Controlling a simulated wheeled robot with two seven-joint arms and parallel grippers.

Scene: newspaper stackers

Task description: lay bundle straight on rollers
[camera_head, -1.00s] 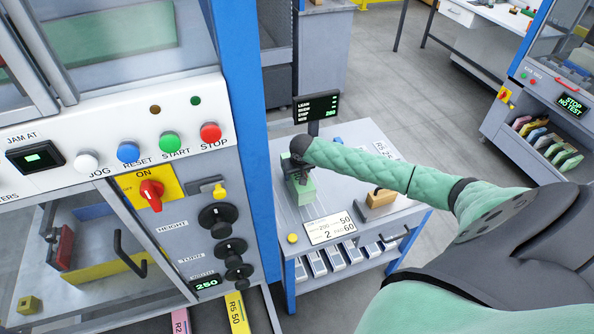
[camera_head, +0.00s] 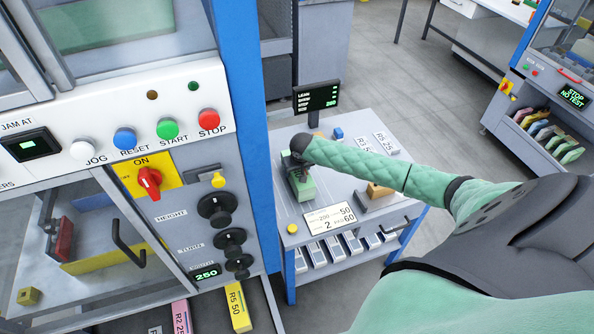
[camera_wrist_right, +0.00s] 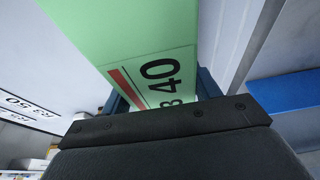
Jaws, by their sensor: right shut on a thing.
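A light green bundle (camera_head: 304,191) is in my right gripper (camera_head: 297,168), over the left part of the grey cart top (camera_head: 287,207). The right wrist view shows the bundle (camera_wrist_right: 130,30) close up, its printed label ending in 40, between the dark blue fingers of the gripper (camera_wrist_right: 160,88). I cannot tell whether the bundle touches the cart top. Its upper part is partly hidden by the gripper. My left gripper is not in view. I cannot make out rollers for sure.
A control panel (camera_head: 185,235) with knobs and buttons and a blue post (camera_head: 252,150) stand left of the cart. A small dark display (camera_head: 316,98) rises behind it. A brown block (camera_head: 379,191) and a label card (camera_head: 330,218) are on the cart. A yellow bundle (camera_head: 238,307) lies below.

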